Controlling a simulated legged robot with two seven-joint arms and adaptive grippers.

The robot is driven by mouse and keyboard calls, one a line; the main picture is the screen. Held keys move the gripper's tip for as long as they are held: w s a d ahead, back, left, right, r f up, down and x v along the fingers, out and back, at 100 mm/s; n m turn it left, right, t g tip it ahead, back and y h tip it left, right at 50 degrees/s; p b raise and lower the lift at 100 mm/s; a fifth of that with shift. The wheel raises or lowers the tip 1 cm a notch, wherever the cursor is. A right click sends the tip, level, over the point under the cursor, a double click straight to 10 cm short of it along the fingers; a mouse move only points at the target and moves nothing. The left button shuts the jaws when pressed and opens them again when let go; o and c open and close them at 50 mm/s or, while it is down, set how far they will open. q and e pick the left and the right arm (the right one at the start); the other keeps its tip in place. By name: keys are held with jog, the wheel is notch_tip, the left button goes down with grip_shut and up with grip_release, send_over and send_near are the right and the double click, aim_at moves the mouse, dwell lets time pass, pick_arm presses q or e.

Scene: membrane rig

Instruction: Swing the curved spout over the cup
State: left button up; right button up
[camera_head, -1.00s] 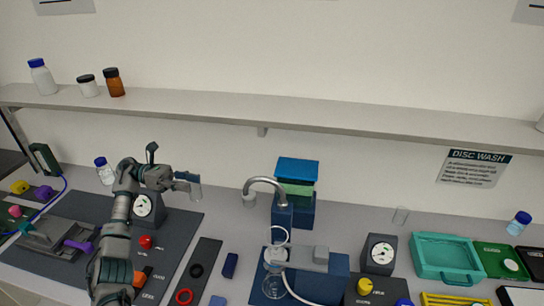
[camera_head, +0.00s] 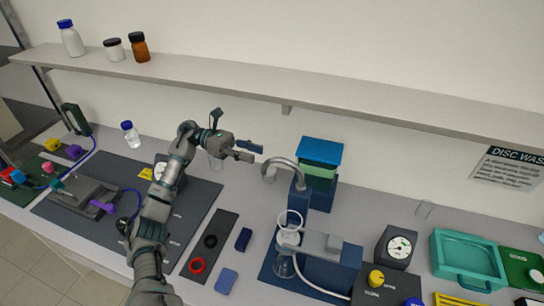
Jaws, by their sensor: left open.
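The grey curved spout (camera_head: 283,163) rises from a dark blue post (camera_head: 299,198) and arches left, its outlet end hanging down. My left gripper (camera_head: 254,152) is open and empty, a little left of the spout's bend, with its fingers pointing right at it. I cannot tell whether they touch. A clear cup-like vessel with a pale rim (camera_head: 290,219) stands in front of the post, below and right of the outlet. I cannot tell which one is the task's cup. My right gripper is out of view.
A shelf (camera_head: 250,88) with bottles runs above the bench. A blue-topped box (camera_head: 320,152) stands close behind the post. A dial gauge (camera_head: 397,247) and a teal tray (camera_head: 468,285) are at right. A dark strip with rings (camera_head: 213,250) lies in front.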

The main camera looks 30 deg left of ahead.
aim_at(275, 162)
pick_arm(q)
jog(key=d, duration=0.2)
jog(key=d+p, duration=0.1)
jog(key=d, duration=0.4)
jog(key=shift+w+d+r, duration=0.15)
jog(key=shift+w+d, duration=0.2)
jog(key=shift+d, duration=0.05)
jog(key=shift+a, duration=0.15)
jog(key=shift+a, duration=0.15)
jog(key=shift+c, duration=0.3)
grip_shut()
